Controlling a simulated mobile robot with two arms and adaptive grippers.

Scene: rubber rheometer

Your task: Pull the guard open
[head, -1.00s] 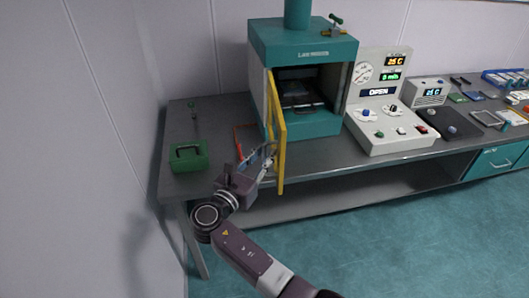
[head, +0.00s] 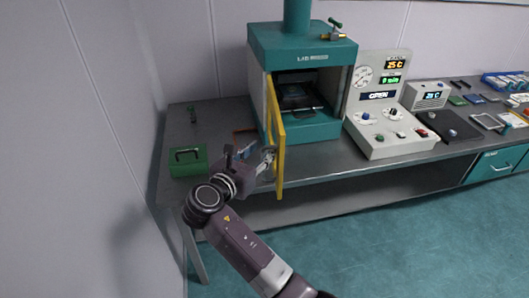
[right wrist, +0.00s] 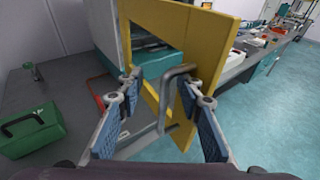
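The yellow guard (head: 277,133) stands swung out at the front left of the teal press (head: 304,43), and the press opening shows beside it. In the right wrist view the guard (right wrist: 223,45) is a yellow frame with a bent grey handle (right wrist: 176,72). My right gripper (head: 267,162) is at the left side of the guard. In the right wrist view its blue-padded fingers (right wrist: 163,88) are spread wide, with the handle between them and no clear grip on it. My left gripper is not in view.
A green box (head: 188,161) with a black handle sits at the bench's left end. A white control panel (head: 385,135) reading OPEN stands right of the press. Further right are a grey display unit (head: 427,95) and small items. The floor in front is clear.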

